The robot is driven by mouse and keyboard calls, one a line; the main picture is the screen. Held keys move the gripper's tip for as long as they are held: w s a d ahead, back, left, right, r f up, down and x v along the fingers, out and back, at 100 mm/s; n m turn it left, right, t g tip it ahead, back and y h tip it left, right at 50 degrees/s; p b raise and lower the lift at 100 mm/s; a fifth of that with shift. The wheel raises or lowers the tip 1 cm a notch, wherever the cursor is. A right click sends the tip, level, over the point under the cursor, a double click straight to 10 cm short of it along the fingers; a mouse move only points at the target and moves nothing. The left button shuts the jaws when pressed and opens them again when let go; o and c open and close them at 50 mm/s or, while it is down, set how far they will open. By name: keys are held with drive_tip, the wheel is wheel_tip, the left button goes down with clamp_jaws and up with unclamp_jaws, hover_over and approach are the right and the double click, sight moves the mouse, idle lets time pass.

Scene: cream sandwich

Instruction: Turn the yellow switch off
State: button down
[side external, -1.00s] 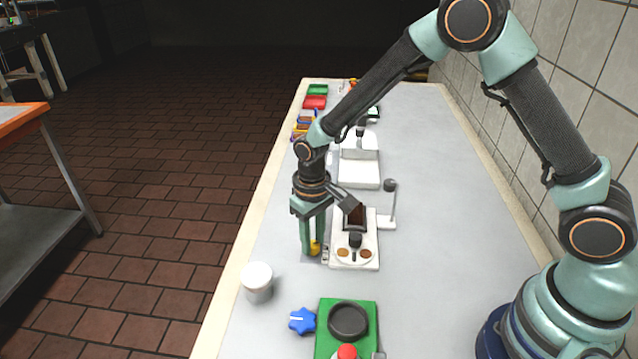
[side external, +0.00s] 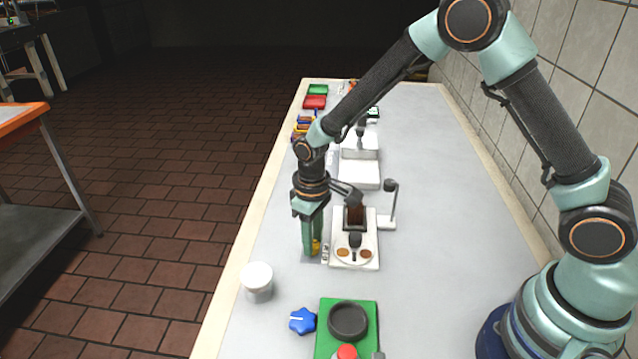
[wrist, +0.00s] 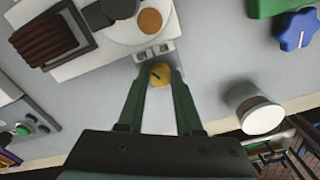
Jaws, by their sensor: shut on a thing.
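The yellow switch (wrist: 160,75) is a round knob with a dark pointer line, set beside the white machine. In the wrist view it sits between the tips of my gripper (wrist: 157,80), with a finger on each side. My gripper is shut on it. In the side external view my gripper (side external: 313,248) points down at the counter's left side, and only a sliver of the yellow switch (side external: 316,246) shows behind the fingers.
A white machine (side external: 340,225) with brown discs stands just right of my gripper. The counter's right side (side external: 450,230) is clear.

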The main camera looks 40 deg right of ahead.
sight(315, 243)
drive_tip(key=c, duration=0.8)
unclamp_jaws()
drive_tip(key=shift+c, duration=0.2)
drive_tip(key=shift+r, duration=0.15)
wheel_tip(315, 243, up, 12)
drive_tip(key=s+d+r+m+t, duration=0.4)
drive_tip(key=s+d+r+t, duration=0.1)
drive_tip(key=s+d+r, duration=0.6)
drive_tip(key=shift+s+d+r+t, duration=0.15)
drive_tip(key=shift+s+r+t, duration=0.15)
drive_tip(key=shift+s, duration=0.85)
